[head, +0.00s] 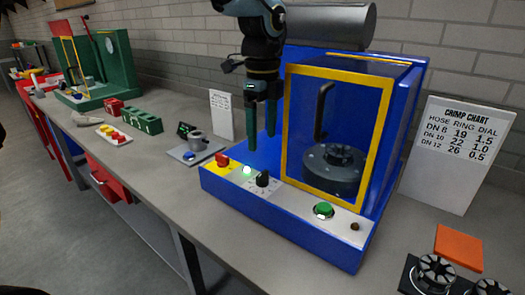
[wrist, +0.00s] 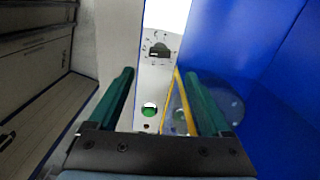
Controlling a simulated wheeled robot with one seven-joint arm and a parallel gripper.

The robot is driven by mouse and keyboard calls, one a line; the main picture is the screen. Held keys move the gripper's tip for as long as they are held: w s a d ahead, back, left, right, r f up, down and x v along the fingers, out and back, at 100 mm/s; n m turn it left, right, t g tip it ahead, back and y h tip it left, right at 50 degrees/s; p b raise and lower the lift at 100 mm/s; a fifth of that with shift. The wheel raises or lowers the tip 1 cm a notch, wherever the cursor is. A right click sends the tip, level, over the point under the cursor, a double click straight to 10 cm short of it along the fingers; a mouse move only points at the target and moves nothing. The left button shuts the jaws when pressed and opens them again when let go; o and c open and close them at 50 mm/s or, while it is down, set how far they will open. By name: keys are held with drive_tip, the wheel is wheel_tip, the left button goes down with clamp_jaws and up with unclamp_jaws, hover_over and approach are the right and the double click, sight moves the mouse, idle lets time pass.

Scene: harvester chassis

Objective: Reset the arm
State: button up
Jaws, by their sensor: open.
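My gripper (head: 262,127) hangs from the top of the head view, fingers pointing down. It is open and empty. It is beside the left edge of the yellow-framed door (head: 290,130) of a blue machine (head: 270,190), above its front panel. The wrist view shows both green fingers of my gripper (wrist: 160,100) apart, with nothing between their tips. Behind them the panel's black dial (wrist: 159,50) and green button (wrist: 148,110) show. I cannot tell whether the fingers touch the machine.
The crimp chart (head: 462,150) stands right of the machine. An orange pad (head: 458,243) and black dies (head: 436,270) lie at the front right. A small gauge stand (head: 195,148), a white tray (head: 114,135) and a green machine (head: 115,65) are to the left. The aisle floor is clear.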

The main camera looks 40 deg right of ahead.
drive_tip(key=shift+r, duration=0.3)
drive_tip(key=shift+a, duration=0.1)
